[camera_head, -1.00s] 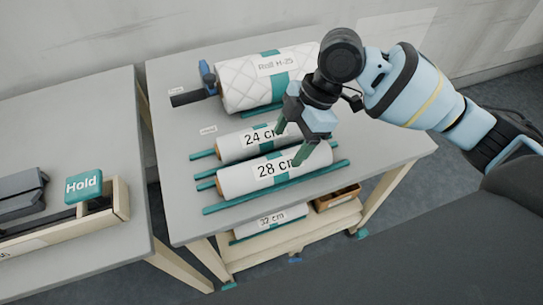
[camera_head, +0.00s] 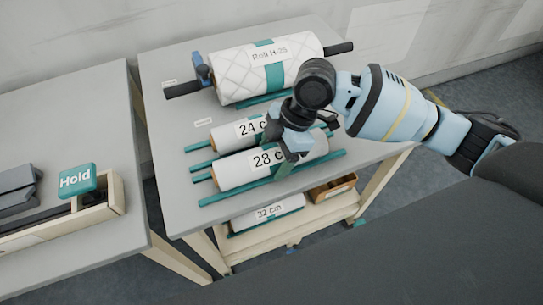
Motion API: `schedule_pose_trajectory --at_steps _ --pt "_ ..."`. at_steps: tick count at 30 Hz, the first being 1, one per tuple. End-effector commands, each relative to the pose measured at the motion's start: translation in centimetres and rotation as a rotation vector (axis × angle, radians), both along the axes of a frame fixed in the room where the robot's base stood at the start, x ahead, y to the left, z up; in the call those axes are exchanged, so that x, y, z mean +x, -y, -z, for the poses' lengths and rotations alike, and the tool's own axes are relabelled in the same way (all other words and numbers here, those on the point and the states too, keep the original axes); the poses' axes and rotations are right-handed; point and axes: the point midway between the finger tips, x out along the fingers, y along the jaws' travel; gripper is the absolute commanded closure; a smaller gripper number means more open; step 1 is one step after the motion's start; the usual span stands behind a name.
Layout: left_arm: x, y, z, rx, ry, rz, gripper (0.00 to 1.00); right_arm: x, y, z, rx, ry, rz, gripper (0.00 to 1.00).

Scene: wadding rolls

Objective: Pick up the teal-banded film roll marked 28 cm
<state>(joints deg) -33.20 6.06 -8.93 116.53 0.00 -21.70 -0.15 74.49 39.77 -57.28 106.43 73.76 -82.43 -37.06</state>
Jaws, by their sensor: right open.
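The white film roll marked 28 cm (camera_head: 237,175) lies on teal rails on the grey table, with a teal band partly hidden by my right gripper (camera_head: 277,152). The gripper is open and low over the roll's right half. One finger shows at the roll's near side; the other is mostly hidden, so I cannot tell whether it touches. The roll marked 24 cm (camera_head: 232,136) lies just behind, its right part covered by the gripper. My left gripper is not in view.
A large quilted roll (camera_head: 235,82) with a teal band lies at the back on a dark bar. A 32 cm roll (camera_head: 285,209) and a brown box (camera_head: 335,190) are on the lower shelf. A teal Hold block (camera_head: 77,181) sits on the left table.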

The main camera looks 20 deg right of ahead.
Motion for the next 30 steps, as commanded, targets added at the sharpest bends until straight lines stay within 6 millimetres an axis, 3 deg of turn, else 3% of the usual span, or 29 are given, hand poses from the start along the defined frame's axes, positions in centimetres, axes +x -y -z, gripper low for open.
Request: schedule_pose_trajectory --at_steps 6,19,30 --pt "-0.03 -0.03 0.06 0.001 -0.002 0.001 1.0 0.03 -0.04 0.02 0.001 0.001 -0.001 0.29" --pt "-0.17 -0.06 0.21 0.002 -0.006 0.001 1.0 0.1 -0.07 -0.17 0.003 0.004 0.0 0.84" --pt "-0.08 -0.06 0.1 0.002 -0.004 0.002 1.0 0.11 -0.08 -0.92 0.003 0.006 -0.001 0.84"
